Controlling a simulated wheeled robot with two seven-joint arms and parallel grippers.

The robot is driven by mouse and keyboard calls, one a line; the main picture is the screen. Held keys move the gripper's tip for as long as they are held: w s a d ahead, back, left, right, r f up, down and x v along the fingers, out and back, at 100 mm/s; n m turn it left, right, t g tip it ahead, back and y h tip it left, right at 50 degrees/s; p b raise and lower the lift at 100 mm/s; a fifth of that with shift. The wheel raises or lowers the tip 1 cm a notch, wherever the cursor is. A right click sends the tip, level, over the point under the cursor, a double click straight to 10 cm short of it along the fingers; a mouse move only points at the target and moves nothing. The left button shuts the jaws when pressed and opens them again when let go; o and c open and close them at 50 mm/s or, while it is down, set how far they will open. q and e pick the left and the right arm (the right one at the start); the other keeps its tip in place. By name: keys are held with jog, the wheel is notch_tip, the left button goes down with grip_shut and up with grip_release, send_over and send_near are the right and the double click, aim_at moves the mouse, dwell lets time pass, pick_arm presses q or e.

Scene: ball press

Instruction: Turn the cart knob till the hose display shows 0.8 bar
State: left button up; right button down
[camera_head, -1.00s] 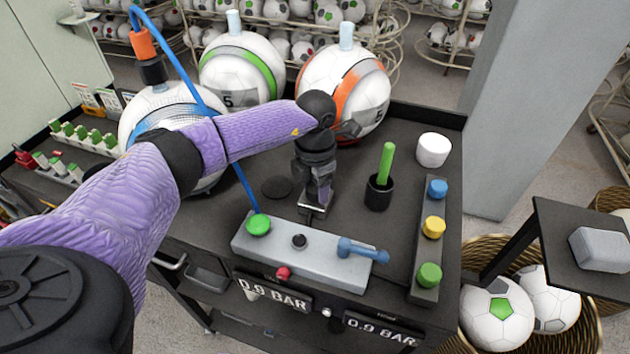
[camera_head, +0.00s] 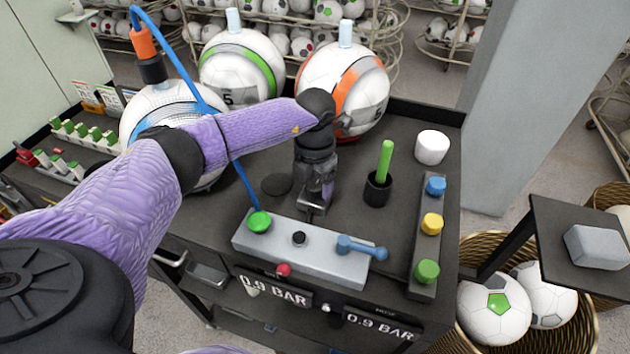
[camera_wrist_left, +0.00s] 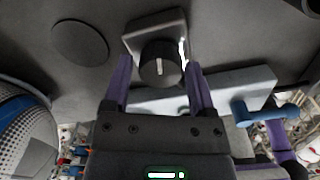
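The cart knob (camera_wrist_left: 160,66) is round and black with a white mark, on a square metal plate (camera_wrist_left: 133,43), in the left wrist view. My left gripper (camera_wrist_left: 158,66) has its two fingers on either side of the knob, open, with a small gap visible at least on the left. In the head view my left gripper (camera_head: 314,190) points down over the plate and hides the knob. The hose display (camera_head: 380,326) on the cart front reads 0.9 BAR. A second display (camera_head: 273,290) to its left also reads 0.9 BAR. My right gripper is not in view.
In front of the knob is a grey block (camera_head: 300,250) with a green button (camera_head: 259,222) and blue lever (camera_head: 362,247). A black cup (camera_head: 378,188) with a green stick stands right of my gripper. Balls (camera_head: 240,70) and a blue hose (camera_head: 180,70) are behind.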

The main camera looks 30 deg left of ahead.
aim_at(315, 185)
pick_arm(q)
jog(key=shift+o, duration=0.9)
notch_tip(315, 185, up, 10)
jog(key=shift+p, duration=0.3)
jog(key=shift+f, duration=0.1)
